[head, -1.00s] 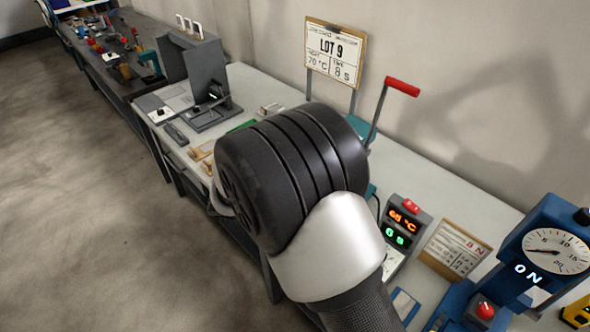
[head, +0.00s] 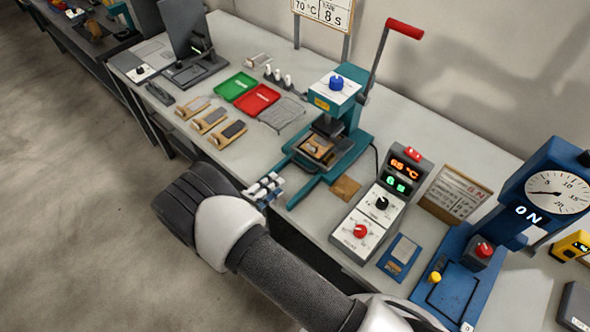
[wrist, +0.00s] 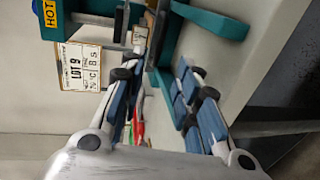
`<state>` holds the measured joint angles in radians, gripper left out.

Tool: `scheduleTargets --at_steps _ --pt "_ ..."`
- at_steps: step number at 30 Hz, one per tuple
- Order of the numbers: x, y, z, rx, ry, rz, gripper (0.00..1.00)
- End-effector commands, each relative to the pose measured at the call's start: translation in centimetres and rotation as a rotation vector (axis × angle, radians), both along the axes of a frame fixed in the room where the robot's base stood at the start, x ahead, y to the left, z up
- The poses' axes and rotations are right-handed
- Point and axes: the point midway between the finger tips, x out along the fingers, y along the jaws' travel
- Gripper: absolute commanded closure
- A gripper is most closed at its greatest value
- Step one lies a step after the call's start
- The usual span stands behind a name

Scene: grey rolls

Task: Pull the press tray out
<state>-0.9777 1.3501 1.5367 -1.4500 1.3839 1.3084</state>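The teal press (head: 350,112) stands on the bench with its red-handled lever (head: 404,29) raised. Its small tray (head: 306,151), tan with a dark edge, sits low in the press under the head, between the teal base arms. My gripper (head: 268,187) is at the front-left of the press base, over the bench's front edge, apart from the tray. In the wrist view my gripper's blue-padded fingers (wrist: 153,62) are spread with nothing visibly held between them. Teal press parts (wrist: 215,20) show beyond them. The tray is hard to make out there.
A control box (head: 382,203) with lit displays stands right of the press, and a blue gauge machine (head: 540,200) beyond it. Green (head: 236,87) and red (head: 256,99) trays, a wire rack (head: 283,115) and wooden-handled pieces (head: 211,119) lie left. Open floor is at the front left.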

Motion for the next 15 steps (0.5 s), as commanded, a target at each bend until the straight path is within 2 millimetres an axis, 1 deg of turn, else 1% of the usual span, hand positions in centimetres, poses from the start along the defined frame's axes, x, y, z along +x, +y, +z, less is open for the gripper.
scheduleTargets --at_steps 1,3,9,15 --pt "0.9 -0.9 -0.4 0.001 0.001 -0.005 0.70" --pt "2.1 -1.9 -0.7 0.000 0.001 -0.006 0.70" --pt "5.4 -4.3 -1.6 0.001 0.000 -0.005 0.70" --pt "7.6 -6.0 -2.2 0.001 -0.001 -0.003 0.70"
